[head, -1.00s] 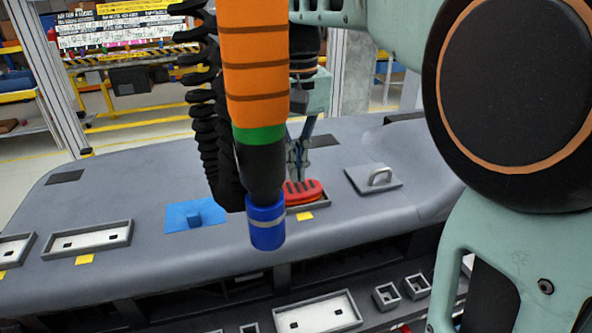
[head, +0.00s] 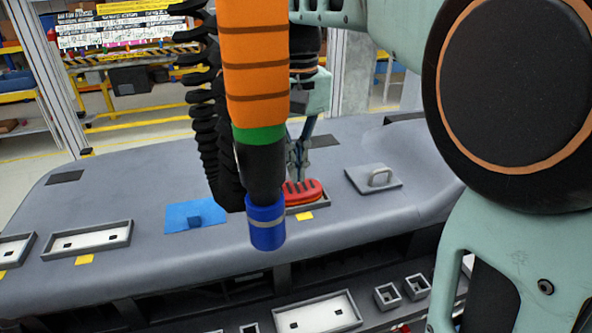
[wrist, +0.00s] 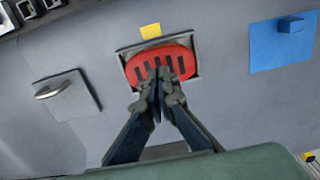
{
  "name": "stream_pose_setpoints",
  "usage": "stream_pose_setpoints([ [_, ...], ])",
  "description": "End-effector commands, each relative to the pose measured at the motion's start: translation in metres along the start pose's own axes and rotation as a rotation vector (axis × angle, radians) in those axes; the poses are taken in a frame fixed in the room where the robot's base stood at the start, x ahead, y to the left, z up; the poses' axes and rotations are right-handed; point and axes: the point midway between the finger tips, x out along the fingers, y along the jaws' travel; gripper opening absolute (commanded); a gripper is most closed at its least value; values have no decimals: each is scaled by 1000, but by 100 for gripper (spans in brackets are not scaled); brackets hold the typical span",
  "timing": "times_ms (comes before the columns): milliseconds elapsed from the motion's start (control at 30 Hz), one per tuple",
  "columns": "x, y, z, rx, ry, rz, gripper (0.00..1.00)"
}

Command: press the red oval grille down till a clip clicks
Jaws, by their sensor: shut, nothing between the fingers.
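The red oval grille (head: 313,193) with dark slots sits at a shallow grey framed recess in the dashboard, partly hidden by my arm in the head view. In the wrist view the grille (wrist: 185,60) lies within the pale grey frame (wrist: 127,73), a yellow tag beside it. My gripper (head: 298,178) is shut and empty, pointing down at the grille. In the wrist view its fingertips (wrist: 159,76) overlap the grille's near edge, around the middle of its length. They look at or very close to its surface; contact cannot be told for sure.
A blue plate with a block (head: 196,215) lies left of the grille and a grey plate with a handle (head: 373,178) lies right. Empty framed recesses (head: 88,240) are further left. A tray with sockets (head: 318,314) runs along the front.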

Motion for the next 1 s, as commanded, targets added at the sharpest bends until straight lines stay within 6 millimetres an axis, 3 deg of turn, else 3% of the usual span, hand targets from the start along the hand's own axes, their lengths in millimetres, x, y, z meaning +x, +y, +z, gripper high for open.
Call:
stream_pose_setpoints([
  [1000, 14, 0, 0, 0, 0, 0, 0],
])
